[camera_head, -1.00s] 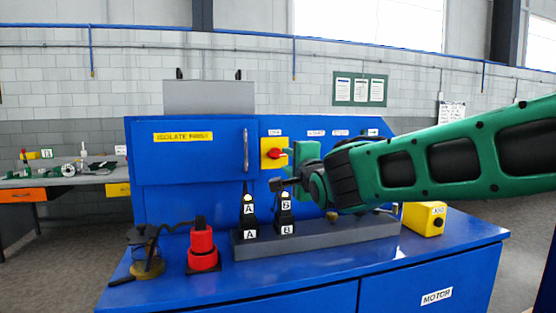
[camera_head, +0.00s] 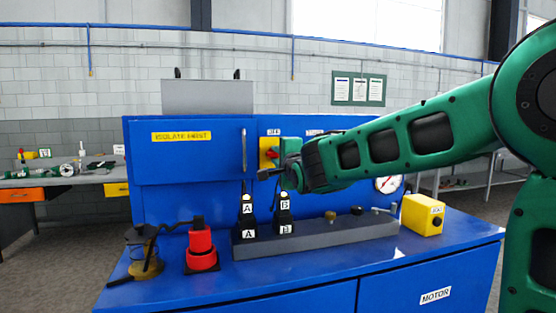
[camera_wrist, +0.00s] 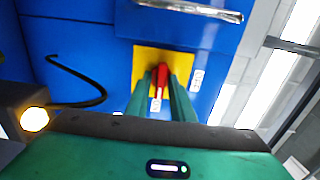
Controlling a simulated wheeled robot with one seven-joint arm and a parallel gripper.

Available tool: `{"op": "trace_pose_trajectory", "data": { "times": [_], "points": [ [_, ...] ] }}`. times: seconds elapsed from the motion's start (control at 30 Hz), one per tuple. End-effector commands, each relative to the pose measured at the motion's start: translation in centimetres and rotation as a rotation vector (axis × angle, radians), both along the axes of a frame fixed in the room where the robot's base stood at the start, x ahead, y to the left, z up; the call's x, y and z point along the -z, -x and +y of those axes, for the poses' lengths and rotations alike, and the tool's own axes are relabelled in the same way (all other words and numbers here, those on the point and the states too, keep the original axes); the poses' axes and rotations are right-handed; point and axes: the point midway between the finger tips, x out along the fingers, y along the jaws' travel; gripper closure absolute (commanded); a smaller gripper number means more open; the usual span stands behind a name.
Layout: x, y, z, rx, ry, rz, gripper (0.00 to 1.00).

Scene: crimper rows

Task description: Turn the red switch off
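The red switch (camera_head: 270,154) is a red handle on a yellow plate on the blue cabinet's front panel. In the head view my gripper (camera_head: 288,150) is at the plate's right side and covers part of it. In the wrist view the red handle (camera_wrist: 162,75) lies between the tips of my two green fingers (camera_wrist: 161,80), with the yellow plate (camera_wrist: 146,63) behind. The fingers stand apart, one on each side of the handle. Whether they touch it I cannot tell.
Black padlock-like pieces A (camera_head: 246,215) and B (camera_head: 284,212) stand on a grey rail below. A red cylinder (camera_head: 201,248), an oil can (camera_head: 145,255) and a yellow button box (camera_head: 423,215) stand on the bench. A metal door handle (camera_head: 244,152) is left of the switch.

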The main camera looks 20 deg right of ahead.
Motion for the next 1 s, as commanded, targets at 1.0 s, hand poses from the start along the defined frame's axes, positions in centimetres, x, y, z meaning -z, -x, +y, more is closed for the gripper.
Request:
{"op": "trace_pose_trajectory", "data": {
  "times": [1.0],
  "points": [
    [0.35, 0.02, -0.28, 0.002, 0.432, 0.007, 1.00]
  ]
}}
